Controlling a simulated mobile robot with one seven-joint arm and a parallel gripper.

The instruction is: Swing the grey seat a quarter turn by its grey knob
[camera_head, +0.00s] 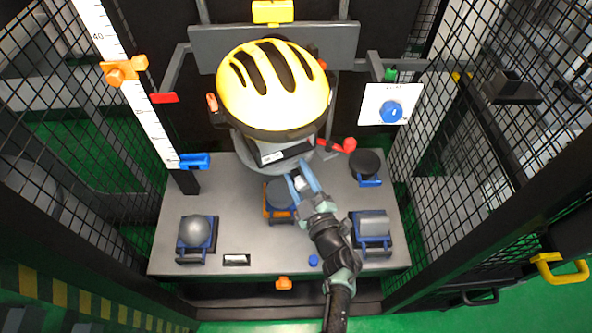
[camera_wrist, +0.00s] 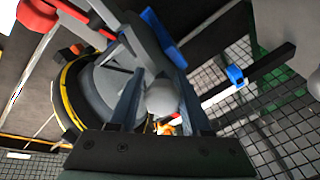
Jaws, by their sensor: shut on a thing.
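The grey seat (camera_head: 248,158) is a ring-like part under a yellow helmet (camera_head: 273,85) and is mostly hidden by it. My gripper (camera_head: 304,180) is at the seat's front edge, right of the middle. In the wrist view, my gripper (camera_wrist: 160,102) has its two fingers either side of the round grey knob (camera_wrist: 162,97) and is shut on it. The knob is hidden behind the fingers in the head view. The seat's exact turn angle cannot be told.
A grey table (camera_head: 225,225) carries a domed block (camera_head: 197,232), a blue-and-orange block (camera_head: 279,196), a flat-topped block (camera_head: 374,224) and a dark round block (camera_head: 366,163). A red lever (camera_head: 345,146) lies close right of my gripper. Mesh walls flank the table.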

